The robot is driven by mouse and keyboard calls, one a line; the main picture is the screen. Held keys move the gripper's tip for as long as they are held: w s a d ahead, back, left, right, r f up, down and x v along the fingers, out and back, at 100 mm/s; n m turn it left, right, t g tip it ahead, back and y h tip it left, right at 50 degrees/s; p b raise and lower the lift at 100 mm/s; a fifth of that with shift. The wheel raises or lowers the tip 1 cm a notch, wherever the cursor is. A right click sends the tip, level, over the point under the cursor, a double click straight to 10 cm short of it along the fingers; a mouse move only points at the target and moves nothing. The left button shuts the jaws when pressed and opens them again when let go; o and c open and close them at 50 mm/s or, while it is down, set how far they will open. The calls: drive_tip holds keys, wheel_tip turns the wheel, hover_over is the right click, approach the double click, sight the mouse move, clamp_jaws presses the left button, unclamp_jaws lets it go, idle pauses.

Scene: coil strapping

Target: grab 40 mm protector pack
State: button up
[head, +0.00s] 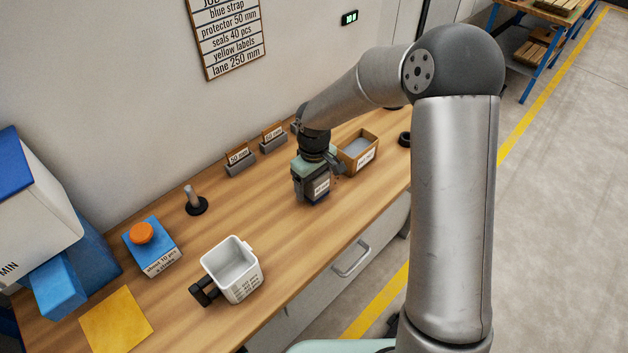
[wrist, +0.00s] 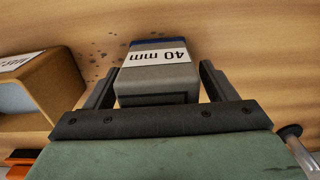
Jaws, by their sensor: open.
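The 40 mm protector pack (wrist: 158,72) is a grey block with a dark blue end and a white label reading "40 mm", upside down in the wrist view. My gripper (wrist: 157,84) is open, with one dark finger on each side of the pack. A narrow gap shows on the right; the left finger is very near the pack, and I cannot tell if it touches. In the head view the pack (head: 317,192) is on the wooden bench under my gripper (head: 313,172), which hides its upper part.
A cardboard box (head: 360,152) stands just right of the pack; its wall (wrist: 58,85) is close in the wrist view. Small dark bits lie between them. Label holders (head: 240,163) line the wall side. A white bin (head: 232,268) stands nearer, with clear bench between.

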drive_tip(key=shift+f, duration=0.1)
drive_tip(key=c, duration=1.2)
